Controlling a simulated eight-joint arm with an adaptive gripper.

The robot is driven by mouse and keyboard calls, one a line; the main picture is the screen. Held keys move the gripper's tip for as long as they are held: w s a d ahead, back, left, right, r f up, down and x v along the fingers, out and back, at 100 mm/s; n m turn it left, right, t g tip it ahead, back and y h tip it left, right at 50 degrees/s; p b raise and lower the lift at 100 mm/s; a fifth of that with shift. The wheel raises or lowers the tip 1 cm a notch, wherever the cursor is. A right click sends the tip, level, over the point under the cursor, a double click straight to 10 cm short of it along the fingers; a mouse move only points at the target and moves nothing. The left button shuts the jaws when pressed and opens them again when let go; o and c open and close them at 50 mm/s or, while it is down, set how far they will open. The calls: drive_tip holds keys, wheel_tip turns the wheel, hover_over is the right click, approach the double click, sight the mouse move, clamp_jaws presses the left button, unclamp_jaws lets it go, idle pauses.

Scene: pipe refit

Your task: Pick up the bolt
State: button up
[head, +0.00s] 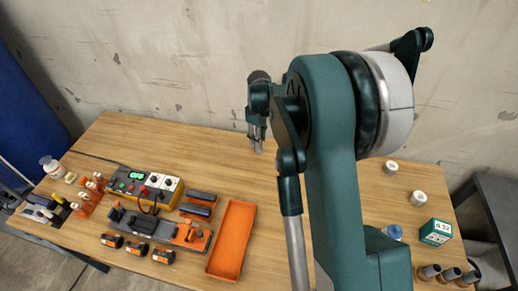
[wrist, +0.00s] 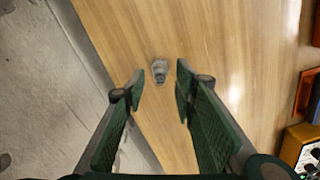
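A small grey bolt (wrist: 159,70) stands or lies on the wooden table, seen in the wrist view just beyond and between my fingertips. My gripper (wrist: 160,86) is open, with its two green fingers apart and nothing between them. In the head view my gripper (head: 257,136) points down over the back part of the table, near the wall side. There the bolt cannot be told apart clearly from the fingertips.
An orange tray (head: 232,240) lies on the table, beside a control box (head: 147,186) with knobs and a tool holder (head: 160,228). White rolls (head: 391,167) and a green box (head: 436,232) are at the right. The table (head: 180,145) is clear around my gripper.

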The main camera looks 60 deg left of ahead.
drive_tip(key=shift+f, duration=2.15)
drive_tip(key=shift+c, duration=0.2)
clamp_jaws()
